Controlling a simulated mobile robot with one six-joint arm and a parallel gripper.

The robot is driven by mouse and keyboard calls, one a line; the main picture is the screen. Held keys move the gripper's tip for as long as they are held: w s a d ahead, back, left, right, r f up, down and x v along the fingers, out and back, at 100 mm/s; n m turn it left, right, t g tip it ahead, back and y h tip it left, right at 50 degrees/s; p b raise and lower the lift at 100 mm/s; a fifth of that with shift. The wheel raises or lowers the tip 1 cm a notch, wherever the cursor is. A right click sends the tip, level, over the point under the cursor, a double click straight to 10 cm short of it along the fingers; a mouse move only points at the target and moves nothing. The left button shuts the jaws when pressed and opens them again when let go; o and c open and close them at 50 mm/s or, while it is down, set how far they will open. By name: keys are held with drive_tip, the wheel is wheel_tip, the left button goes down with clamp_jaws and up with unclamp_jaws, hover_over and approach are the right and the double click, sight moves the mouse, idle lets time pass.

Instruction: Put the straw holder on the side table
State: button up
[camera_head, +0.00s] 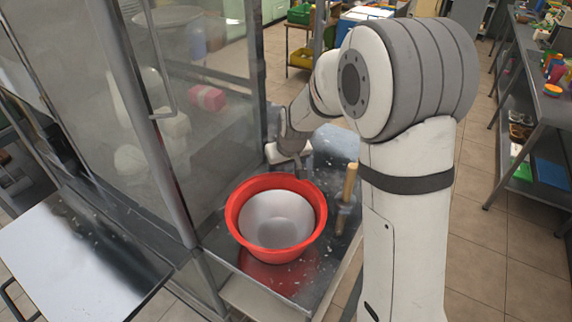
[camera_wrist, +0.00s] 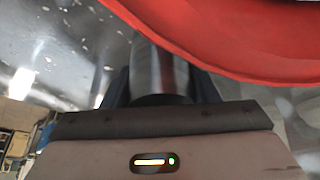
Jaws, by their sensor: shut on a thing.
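My gripper (camera_wrist: 160,80) is shut on a shiny metal cylinder, which I take to be the straw holder (camera_wrist: 153,65). In the wrist view it stands between the two dark fingers, close beside a red rim. In the head view my gripper (camera_head: 290,172) is just behind the red basin, and the holder cannot be made out there. A low metal-topped table (camera_head: 322,262) carries the basin. Another bright metal table (camera_head: 60,262) stands at the lower left. I cannot tell which one is the side table.
The red basin (camera_head: 234,222) holds a pale bowl (camera_head: 275,218). A wooden-handled tool (camera_head: 350,185) is right of the basin. A glass-walled cabinet (camera_head: 195,110) stands close on the left. Shelves (camera_head: 530,110) line the right, with open tiled floor (camera_head: 480,235) before them.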

drive_tip(key=o, duration=1.2)
drive_tip(key=b+v, duration=0.1)
drive_tip(key=v, duration=1.1)
drive_tip(key=shift+b, duration=0.35)
drive_tip(key=shift+w+r, duration=0.1)
